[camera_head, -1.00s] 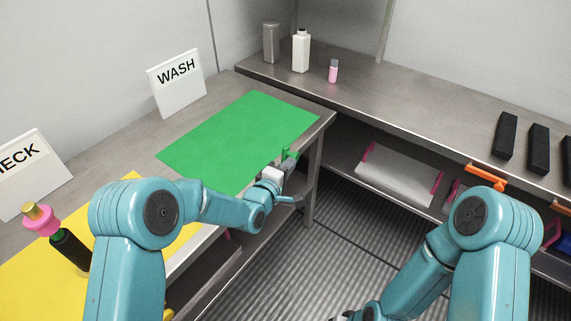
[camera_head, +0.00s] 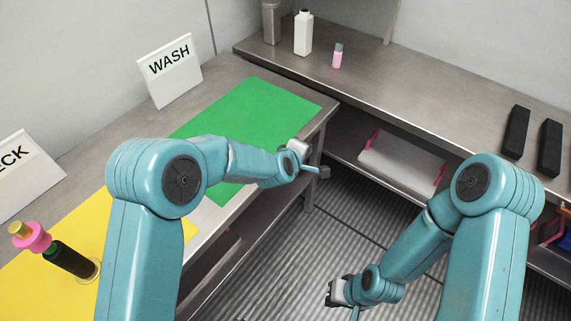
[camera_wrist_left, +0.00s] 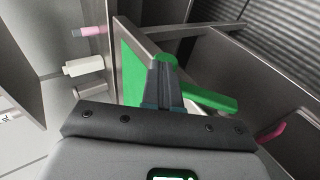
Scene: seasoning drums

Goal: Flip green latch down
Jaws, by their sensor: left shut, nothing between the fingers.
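In the left wrist view, the green latch (camera_wrist_left: 210,95) shows as a green bar sticking out beside the fingertips, with a rounded green part just beyond them. My left gripper (camera_wrist_left: 165,80) is shut and empty, its fingers close to the latch and overlapping it in the picture; I cannot tell whether they touch. In the head view my left gripper (camera_head: 300,150) is at the table's right corner, and it hides the latch. My right gripper (camera_head: 338,290) hangs low over the floor; whether its fingers are open is unclear.
The green mat (camera_head: 255,105) lies on the left table, with the yellow mat (camera_head: 35,280) nearer me. Bottles (camera_head: 303,35) stand on the back counter.

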